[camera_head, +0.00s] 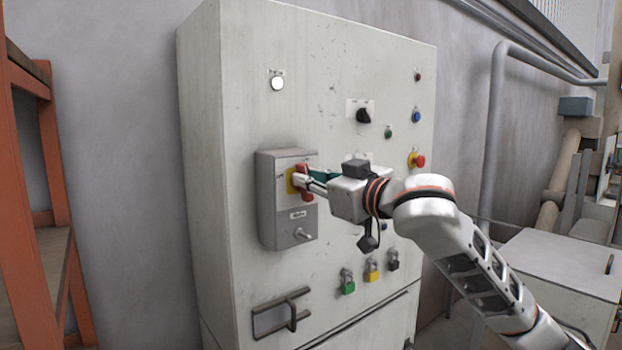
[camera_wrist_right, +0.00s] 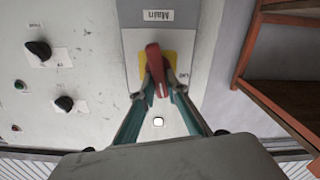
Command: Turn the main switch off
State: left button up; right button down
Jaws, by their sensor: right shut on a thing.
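The main switch is a red handle (camera_head: 303,180) on a yellow plate (camera_head: 291,181), set on a grey box on the front of the pale cabinet (camera_head: 290,100). The handle stands roughly upright in the head view. My right gripper (camera_head: 306,180) reaches it from the right and is shut on it. In the right wrist view the two fingers (camera_wrist_right: 164,88) close on either side of the red handle (camera_wrist_right: 153,58), and the yellow plate (camera_wrist_right: 171,62) shows behind. The fingers hide part of the handle. My left gripper is in neither view.
An orange rack (camera_head: 22,200) stands at the left.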

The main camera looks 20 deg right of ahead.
jog(key=shift+s+a+f+n, duration=0.1)
jog(key=shift+a+f+n, duration=0.1)
jog(key=shift+n, duration=2.35)
jog(key=shift+a+f+n, duration=0.1)
jog(key=shift+f+n, duration=0.05)
jog(key=shift+n, duration=2.35)
jog(key=shift+s+a+f+n, duration=0.1)
jog(key=shift+a+f+n, duration=0.1)
jog(key=shift+n, duration=2.35)
jog(key=shift+d, duration=0.1)
jog(key=c, duration=2)
grip_release()
jog(key=shift+w+f, duration=0.1)
jog(key=v, duration=1.2)
